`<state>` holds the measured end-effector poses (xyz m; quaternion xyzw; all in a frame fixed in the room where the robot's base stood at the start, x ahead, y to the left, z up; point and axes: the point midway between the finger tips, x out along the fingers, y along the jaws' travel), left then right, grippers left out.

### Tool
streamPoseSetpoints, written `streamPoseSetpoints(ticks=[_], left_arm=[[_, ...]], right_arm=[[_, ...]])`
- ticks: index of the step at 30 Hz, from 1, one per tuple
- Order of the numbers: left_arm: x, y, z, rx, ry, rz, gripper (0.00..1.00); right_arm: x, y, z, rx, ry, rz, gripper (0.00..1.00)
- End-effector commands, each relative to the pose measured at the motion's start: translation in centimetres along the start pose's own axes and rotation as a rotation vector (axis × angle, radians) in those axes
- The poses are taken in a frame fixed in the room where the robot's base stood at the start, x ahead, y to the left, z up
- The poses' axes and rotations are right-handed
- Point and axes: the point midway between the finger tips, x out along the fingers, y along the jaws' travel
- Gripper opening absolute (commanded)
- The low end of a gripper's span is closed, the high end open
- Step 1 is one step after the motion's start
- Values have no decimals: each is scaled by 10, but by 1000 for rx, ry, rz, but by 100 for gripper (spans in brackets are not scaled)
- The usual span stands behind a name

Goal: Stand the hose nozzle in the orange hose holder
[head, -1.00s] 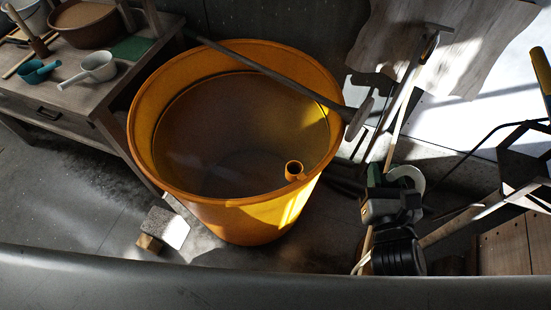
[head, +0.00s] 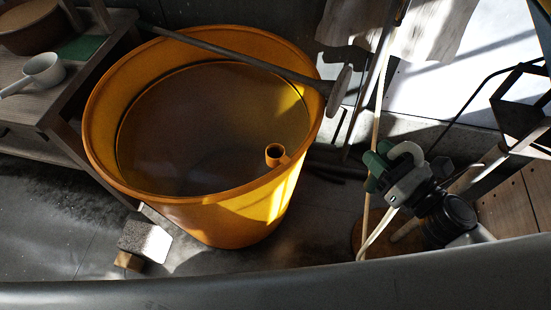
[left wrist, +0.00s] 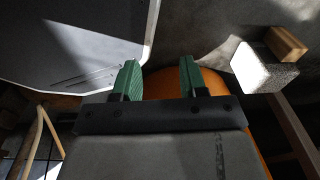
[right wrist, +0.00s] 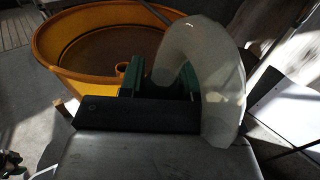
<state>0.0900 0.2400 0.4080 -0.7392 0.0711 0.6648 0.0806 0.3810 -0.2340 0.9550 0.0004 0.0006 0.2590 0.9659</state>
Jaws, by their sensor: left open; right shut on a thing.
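The orange hose holder (head: 275,153) is a small open cup on the near right rim of the big orange tub (head: 235,205). It also shows in the right wrist view (right wrist: 121,68). My right gripper (head: 376,168) is to the right of the holder, apart from it, and shut on the hose nozzle. A pale curved piece of the hose (head: 408,150) arches beside the fingers; it looms large in the right wrist view (right wrist: 205,70). The nozzle's tip is hard to make out. My left gripper (left wrist: 160,78) is open and empty in the left wrist view.
A long grey-handled tool (head: 240,55) lies across the tub's far rim. A wooden bench (head: 60,95) with a white dipper (head: 40,72) stands left. A grey block (head: 146,240) lies on the floor before the tub. Wooden boards (head: 510,200) are at the right.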

Motion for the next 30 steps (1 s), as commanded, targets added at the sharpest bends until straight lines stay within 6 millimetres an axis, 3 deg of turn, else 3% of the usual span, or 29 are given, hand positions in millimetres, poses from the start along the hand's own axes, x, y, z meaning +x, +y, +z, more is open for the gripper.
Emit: streamPoseSetpoints(ticks=[8,15,30], left_arm=[[0,3,3,-1,-5,3,43],[0,8,8,-2,-14,11,43],[0,9,9,0,-15,12,43]], right_arm=[[2,-8,18,-5,-2,170,7],[1,-12,22,0,-5,248,7],[4,-3,10,3,-7,125,7]])
